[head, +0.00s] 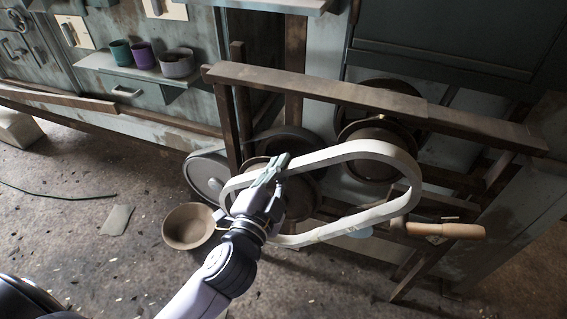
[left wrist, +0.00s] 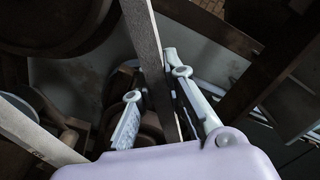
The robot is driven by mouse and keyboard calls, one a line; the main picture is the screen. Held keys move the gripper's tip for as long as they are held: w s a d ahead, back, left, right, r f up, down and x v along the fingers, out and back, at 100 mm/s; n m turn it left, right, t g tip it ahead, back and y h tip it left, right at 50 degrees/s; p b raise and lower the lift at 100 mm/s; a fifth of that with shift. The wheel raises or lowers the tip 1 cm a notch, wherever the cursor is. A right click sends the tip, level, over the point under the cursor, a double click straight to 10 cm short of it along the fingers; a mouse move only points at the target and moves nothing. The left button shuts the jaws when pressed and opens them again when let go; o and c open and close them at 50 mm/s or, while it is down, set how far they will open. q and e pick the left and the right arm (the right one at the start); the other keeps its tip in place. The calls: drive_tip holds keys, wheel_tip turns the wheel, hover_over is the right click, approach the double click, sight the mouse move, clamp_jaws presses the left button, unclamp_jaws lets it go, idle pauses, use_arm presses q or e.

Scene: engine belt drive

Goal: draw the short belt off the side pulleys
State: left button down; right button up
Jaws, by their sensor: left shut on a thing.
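The belt (head: 350,148) is a pale grey elongated loop in the head view, in front of the dark brown pulleys. Its outline stands wide of the pulleys; I cannot tell whether any part touches them. One pulley (head: 375,160) shows inside the loop's right part, another (head: 300,198) inside its left part, partly behind my gripper. My left gripper (head: 270,178) is shut on the belt's left upper part. In the left wrist view one belt strand (left wrist: 147,45) runs between the fingers (left wrist: 158,98), and another pale strand (left wrist: 35,135) crosses at left. My right gripper is not in view.
A wooden frame bar (head: 320,88) crosses above the pulleys. A wooden-handled tool (head: 445,230) sits at the right. A brown bowl (head: 188,226) and a grey wheel (head: 205,178) are left of the belt. Cups (head: 177,62) stand on a shelf. The left floor is mostly clear.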

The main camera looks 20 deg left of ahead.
use_arm(q)
drive_tip(key=shift+s, duration=0.85)
drive_tip(key=shift+s+a, duration=0.1)
drive_tip(key=shift+s, duration=0.7)
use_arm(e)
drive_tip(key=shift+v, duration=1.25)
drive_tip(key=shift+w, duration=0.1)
use_arm(q)
drive_tip(key=shift+s+b, duration=0.3)
drive_tip(key=shift+b, duration=0.1)
drive_tip(key=s+p, duration=0.2)
drive_tip(key=s, duration=0.6)
drive_tip(key=shift+s+a, duration=0.15)
drive_tip(key=shift+s, duration=0.05)
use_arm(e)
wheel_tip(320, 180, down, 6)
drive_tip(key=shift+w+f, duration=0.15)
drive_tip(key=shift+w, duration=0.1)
use_arm(q)
drive_tip(key=shift+w, duration=0.1)
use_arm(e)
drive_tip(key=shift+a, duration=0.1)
